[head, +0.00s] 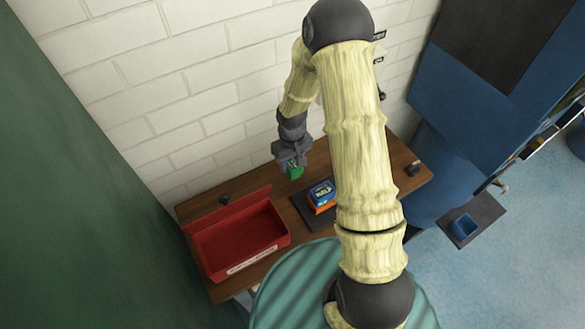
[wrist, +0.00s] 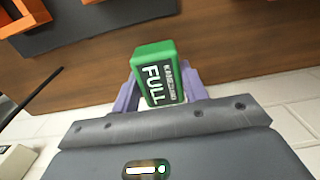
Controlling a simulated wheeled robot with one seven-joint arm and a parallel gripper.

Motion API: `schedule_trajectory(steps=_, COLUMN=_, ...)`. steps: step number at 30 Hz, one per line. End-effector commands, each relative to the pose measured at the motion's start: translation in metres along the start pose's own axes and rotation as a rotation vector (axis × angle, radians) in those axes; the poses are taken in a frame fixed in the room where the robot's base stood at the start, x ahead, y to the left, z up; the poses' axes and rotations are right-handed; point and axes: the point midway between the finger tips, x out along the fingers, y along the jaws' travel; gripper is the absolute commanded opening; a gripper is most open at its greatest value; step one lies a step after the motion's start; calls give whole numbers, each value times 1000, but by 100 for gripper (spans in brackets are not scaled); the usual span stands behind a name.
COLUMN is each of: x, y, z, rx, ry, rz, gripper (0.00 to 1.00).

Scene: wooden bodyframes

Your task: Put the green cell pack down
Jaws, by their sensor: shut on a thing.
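The green cell pack (wrist: 156,64) carries a white "FULL" label on a dark patch in the wrist view. My gripper (wrist: 160,90) is shut on it, with a purple finger on each side. In the head view my gripper (head: 292,164) holds the green cell pack (head: 295,172) above the back part of the wooden table (head: 318,160). The pack looks clear of the tabletop, though the exact gap is hard to tell.
An open red box (head: 240,240) with a label stands on the table's left. A white brick wall (head: 190,90) runs close behind. Small dark objects lie near the table's ends.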

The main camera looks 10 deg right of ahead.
Motion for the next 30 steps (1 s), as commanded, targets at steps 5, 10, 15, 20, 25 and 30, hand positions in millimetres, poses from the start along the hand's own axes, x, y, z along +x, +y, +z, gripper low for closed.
schedule_trajectory(steps=5, x=0, y=0, z=0, rx=0, ry=0, rz=0, gripper=16)
schedule_trajectory(steps=10, x=12, y=0, z=1, rx=-1, ry=-4, rz=0, gripper=16)
schedule_trajectory(steps=15, x=33, y=0, z=1, rx=0, ry=-4, rz=0, gripper=16)
schedule_trajectory(steps=20, x=41, y=0, z=0, rx=0, ry=0, rz=1, gripper=16)
schedule_trajectory(steps=25, x=41, y=0, z=0, rx=0, ry=1, rz=1, gripper=16)
schedule_trajectory(steps=30, x=46, y=0, z=0, rx=0, ry=0, rz=0, gripper=16)
